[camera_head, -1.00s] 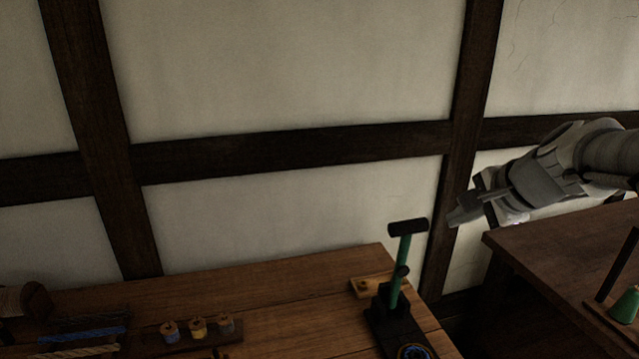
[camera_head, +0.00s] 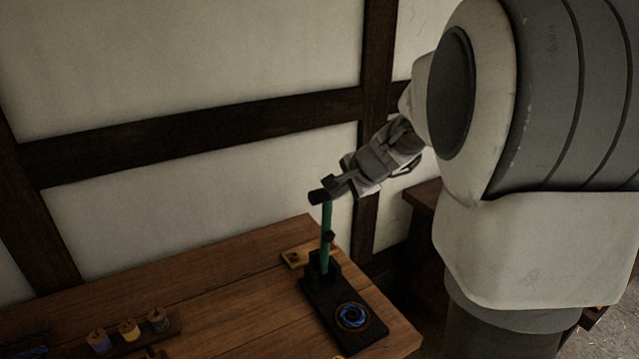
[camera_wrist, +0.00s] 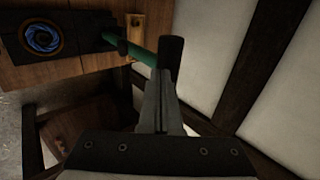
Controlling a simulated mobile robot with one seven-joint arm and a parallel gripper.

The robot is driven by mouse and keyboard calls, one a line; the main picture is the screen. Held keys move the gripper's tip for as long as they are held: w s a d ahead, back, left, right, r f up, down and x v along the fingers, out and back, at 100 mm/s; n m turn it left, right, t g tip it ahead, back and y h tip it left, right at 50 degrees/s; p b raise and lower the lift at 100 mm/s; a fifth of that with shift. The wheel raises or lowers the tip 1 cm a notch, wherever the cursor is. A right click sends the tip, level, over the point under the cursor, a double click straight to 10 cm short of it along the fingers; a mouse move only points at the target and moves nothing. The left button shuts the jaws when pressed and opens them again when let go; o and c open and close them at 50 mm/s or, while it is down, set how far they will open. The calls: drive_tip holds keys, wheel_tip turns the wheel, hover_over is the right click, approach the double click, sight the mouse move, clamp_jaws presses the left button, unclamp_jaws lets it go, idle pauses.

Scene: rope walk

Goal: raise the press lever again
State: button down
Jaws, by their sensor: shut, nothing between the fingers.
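The press lever (camera_head: 326,231) is a green bar with a black cross handle (camera_head: 318,197) on top. It stands nearly upright from the black press base (camera_head: 338,308) on the wooden bench. A blue coil (camera_head: 351,316) lies in a round ring on the base. My gripper (camera_head: 334,188) is shut and empty, its fingertips right at the handle's right end; I cannot tell whether they touch. In the wrist view my fingers (camera_wrist: 160,78) reach up beside the black handle (camera_wrist: 171,56), with the green lever (camera_wrist: 143,56) running left from it.
Several small spools (camera_head: 129,330) stand on a wooden rack at the bench's left. A small wooden block (camera_head: 297,255) lies behind the press. The timbered wall (camera_head: 200,190) is close behind. A darker table (camera_head: 426,194) stands to the right.

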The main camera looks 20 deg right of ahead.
idle(0.3)
drive_tip(key=w+a+p, duration=0.1)
drive_tip(key=w, duration=0.5)
drive_tip(key=shift+w+a+r+p, duration=0.15)
drive_tip(key=shift+r+p, duration=0.15)
drive_tip(key=shift+r, duration=0.15)
